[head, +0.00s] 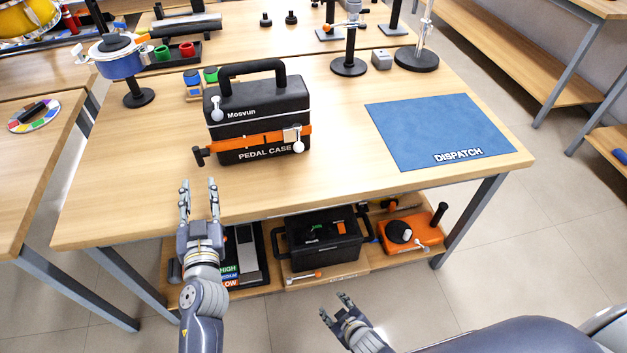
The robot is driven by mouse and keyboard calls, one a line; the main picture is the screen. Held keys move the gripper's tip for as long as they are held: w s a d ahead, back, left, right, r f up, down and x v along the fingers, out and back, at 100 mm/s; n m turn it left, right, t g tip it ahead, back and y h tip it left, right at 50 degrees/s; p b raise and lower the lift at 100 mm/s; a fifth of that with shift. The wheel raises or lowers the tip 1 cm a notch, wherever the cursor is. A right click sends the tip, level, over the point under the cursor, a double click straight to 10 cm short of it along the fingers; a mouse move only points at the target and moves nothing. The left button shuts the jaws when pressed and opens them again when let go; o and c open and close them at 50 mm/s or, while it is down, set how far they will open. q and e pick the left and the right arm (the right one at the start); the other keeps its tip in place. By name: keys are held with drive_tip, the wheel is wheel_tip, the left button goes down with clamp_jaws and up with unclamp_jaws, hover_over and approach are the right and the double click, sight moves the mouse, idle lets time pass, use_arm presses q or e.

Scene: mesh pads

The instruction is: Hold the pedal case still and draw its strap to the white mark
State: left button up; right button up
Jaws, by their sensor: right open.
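The black pedal case (258,104) stands upright on the wooden table, with its handle on top and "PEDAL CASE" lettered low on its front. An orange strap (250,139) runs across the front, through a pale buckle (291,134) at the right. The strap's black end (199,156) sticks out past the case's left side. I cannot clearly tell the white mark from the other pale parts. My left gripper (198,183) is open and empty, in front of the case and just below the strap end in the picture, touching neither. My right gripper (334,304) is open and empty, low and well away from the case.
A blue DISPATCH mat (435,132) lies empty to the right of the case. Blue and green small items (193,82) stand behind its left side. Stands (349,66) are at the back. A lower shelf holds a black bin (322,240) and an orange tool (410,230).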

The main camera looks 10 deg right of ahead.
drive_tip(key=w+a+r+n+t, duration=0.1)
drive_tip(key=w+a+r+t, duration=0.1)
drive_tip(key=w+r, duration=0.5)
drive_tip(key=w+a+r+t, duration=0.15)
drive_tip(key=w+r, duration=0.25)
drive_tip(key=r, duration=0.7)
drive_tip(key=n+t, duration=0.1)
drive_tip(key=t, duration=0.5)
approach(300, 151)
drive_tip(key=w, duration=1.1)
drive_tip(key=shift+w+a, duration=0.1)
drive_tip(key=shift+a, duration=0.25)
clamp_jaws()
